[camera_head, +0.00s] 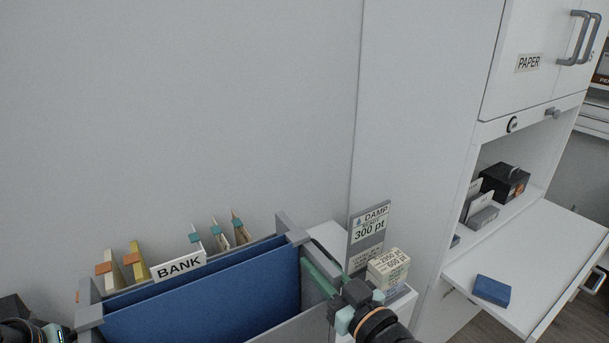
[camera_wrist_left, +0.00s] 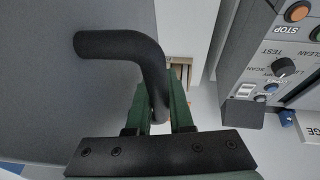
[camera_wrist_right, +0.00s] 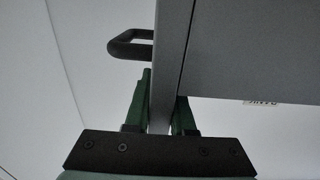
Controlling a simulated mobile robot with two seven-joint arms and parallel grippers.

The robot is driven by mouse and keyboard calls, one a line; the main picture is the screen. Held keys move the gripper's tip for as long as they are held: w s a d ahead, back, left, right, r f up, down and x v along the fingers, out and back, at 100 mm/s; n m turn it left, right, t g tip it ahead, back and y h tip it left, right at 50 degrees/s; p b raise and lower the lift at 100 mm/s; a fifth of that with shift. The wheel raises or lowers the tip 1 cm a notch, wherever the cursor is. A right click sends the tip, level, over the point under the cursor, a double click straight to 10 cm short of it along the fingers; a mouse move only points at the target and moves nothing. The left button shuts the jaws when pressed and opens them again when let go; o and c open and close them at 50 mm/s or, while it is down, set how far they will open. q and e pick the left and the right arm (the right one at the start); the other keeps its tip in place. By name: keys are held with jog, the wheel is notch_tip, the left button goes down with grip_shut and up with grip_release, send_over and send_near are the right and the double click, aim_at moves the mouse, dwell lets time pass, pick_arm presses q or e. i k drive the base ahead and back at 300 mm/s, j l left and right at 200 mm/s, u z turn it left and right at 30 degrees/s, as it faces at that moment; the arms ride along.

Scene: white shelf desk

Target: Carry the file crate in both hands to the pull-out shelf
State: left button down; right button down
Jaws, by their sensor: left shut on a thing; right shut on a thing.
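The file crate (camera_head: 89,312) is grey, with blue folders and a tab marked BANK, at the bottom of the head view. My left gripper (camera_wrist_left: 161,95) is shut on its black bent handle (camera_wrist_left: 118,46) in the left wrist view; in the head view only part of my left arm shows at the bottom left corner. My right gripper (camera_head: 315,270) is at the crate's right end. In the right wrist view its fingers (camera_wrist_right: 162,105) are shut on a grey wall edge, with a black loop handle (camera_wrist_right: 128,46) beyond, outside the jaws. The pull-out shelf (camera_head: 545,250) is extended at the right. The crate's underside is hidden.
A blue box (camera_head: 492,290) lies on the pull-out shelf. A DAMP sign (camera_head: 369,232) and small cartons (camera_head: 388,270) stand just right of the crate. A black box (camera_head: 505,182) sits in the cabinet niche. A control panel (camera_wrist_left: 285,65) is near my left gripper.

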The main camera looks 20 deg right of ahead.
aim_at(544, 244)
jog(key=k+l, duration=0.1)
jog(key=l, duration=0.55)
jog(key=k+l, duration=0.1)
jog(key=l, duration=0.6)
jog(key=k+l, duration=0.15)
jog(key=l, duration=0.5)
jog(key=k+l, duration=0.1)
jog(key=l, duration=0.55)
jog(key=k+l+z, duration=0.1)
jog(key=l, duration=0.6)
